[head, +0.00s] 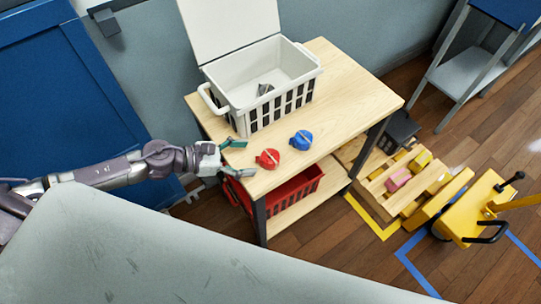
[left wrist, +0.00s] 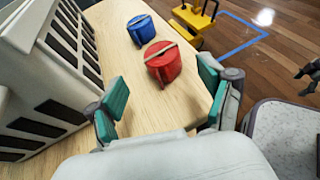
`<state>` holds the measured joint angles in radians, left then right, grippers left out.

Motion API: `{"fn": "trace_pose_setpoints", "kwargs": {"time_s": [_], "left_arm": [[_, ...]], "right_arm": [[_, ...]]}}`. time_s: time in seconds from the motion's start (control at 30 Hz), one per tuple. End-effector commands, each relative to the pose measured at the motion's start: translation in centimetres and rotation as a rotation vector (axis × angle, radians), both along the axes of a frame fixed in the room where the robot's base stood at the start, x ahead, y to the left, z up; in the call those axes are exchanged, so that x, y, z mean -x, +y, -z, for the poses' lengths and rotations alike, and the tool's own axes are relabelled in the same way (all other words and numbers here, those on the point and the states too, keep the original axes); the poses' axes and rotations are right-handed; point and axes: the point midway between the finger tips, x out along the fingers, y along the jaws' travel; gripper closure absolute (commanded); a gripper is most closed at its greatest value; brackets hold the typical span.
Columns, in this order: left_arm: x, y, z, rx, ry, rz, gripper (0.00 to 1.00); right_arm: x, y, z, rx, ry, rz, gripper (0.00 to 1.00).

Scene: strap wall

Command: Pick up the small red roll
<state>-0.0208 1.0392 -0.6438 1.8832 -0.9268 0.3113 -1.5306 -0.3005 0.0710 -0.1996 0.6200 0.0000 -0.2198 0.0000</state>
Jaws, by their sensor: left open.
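The small red roll (head: 267,158) lies on the wooden table near its front left edge, beside a similar blue roll (head: 301,140). My left gripper (head: 238,158) is open and empty at the table's left edge, just left of the red roll. In the left wrist view the red roll (left wrist: 163,63) lies beyond and between the two teal fingertips (left wrist: 163,88), apart from both. The blue roll (left wrist: 141,31) stands just behind it. My right gripper does not show as such in the head view.
A white basket (head: 240,116) with an open lid stands on the table behind the rolls, with a grey item inside. A red crate (head: 294,192) sits on the shelf below. A pallet (head: 400,180) and a yellow pallet truck (head: 470,207) stand at right. The table's right part is clear.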

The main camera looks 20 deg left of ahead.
Motion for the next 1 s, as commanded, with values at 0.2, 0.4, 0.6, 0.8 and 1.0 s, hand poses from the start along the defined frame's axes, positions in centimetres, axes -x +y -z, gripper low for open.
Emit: {"fn": "trace_pose_setpoints", "kwargs": {"time_s": [0.2,0.4,0.6,0.8,1.0], "left_arm": [[-1.0,-1.5,0.6,0.0,0.0,0.001,0.2],[-2.0,-3.2,1.4,0.004,0.001,0.0,0.2],[-3.3,-5.2,2.7,0.0,0.0,0.0,0.2],[-3.5,-5.5,3.1,-0.002,0.001,0.0,0.2],[-3.5,-5.4,3.1,-0.002,0.001,0.0,0.36]], "right_arm": [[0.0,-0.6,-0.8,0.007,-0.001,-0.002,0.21],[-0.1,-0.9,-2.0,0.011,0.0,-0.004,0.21],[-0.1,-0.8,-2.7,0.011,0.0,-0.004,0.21],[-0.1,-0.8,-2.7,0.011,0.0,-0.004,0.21],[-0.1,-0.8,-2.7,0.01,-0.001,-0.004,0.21]]}}
